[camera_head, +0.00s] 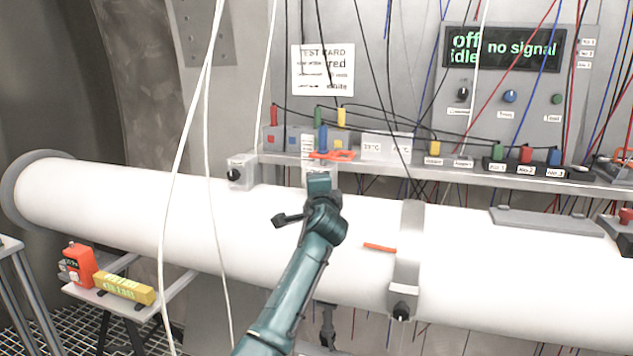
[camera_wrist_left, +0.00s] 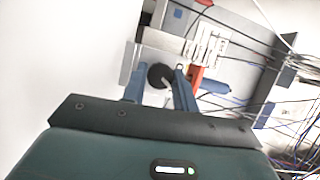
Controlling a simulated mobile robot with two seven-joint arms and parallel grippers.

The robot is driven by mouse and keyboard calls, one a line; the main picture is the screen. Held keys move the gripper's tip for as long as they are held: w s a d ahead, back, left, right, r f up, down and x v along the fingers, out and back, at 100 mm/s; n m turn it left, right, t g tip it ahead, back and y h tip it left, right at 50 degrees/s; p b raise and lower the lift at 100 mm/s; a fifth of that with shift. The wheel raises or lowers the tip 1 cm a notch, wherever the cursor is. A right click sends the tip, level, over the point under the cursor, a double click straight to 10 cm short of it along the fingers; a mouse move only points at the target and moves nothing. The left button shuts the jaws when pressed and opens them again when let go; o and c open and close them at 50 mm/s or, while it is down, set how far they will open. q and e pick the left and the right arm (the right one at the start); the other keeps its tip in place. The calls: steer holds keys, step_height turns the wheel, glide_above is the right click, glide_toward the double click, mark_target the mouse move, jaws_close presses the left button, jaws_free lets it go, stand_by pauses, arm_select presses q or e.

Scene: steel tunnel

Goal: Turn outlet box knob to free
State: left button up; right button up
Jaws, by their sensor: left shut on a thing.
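The outlet box is a small grey box on the white pipe; its edge shows behind my gripper in the head view (camera_head: 310,176), and its grey face in the wrist view (camera_wrist_left: 150,63). Its round black knob (camera_wrist_left: 160,76) sits between my two blue fingers in the wrist view. My left gripper (camera_head: 319,180) reaches up from below in the head view and hides the knob there. It is shut on the knob, with the fingers (camera_wrist_left: 160,86) on either side. How far the knob is turned cannot be told. My right gripper is not in view.
A similar grey box with a black knob (camera_head: 234,174) stands to the left on the white pipe (camera_head: 120,195). An orange clip (camera_head: 332,155) and several coloured plugs sit on the shelf above. White cables hang at left. A display (camera_head: 505,48) reads "off", "idle" and "no signal".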

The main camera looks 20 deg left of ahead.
arm_select(q)
steer(key=shift+r+n+h+p, duration=0.15)
steer(key=shift+n+h+p, duration=0.15)
steer(key=shift+n, duration=0.1)
steer(key=shift+n+g+p, duration=0.5)
steer(key=shift+n+p, duration=0.45)
steer(key=shift+n, duration=0.15)
steer(key=shift+n+g+h+p, duration=0.3)
steer(key=shift+n+h+p, duration=0.3)
steer(key=shift+n+p, duration=0.35)
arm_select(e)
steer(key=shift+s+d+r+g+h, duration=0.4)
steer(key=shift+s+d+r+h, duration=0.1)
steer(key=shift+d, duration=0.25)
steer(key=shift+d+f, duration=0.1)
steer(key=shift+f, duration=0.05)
arm_select(q)
steer(key=o, duration=1)
steer(key=shift+c, duration=0.2)
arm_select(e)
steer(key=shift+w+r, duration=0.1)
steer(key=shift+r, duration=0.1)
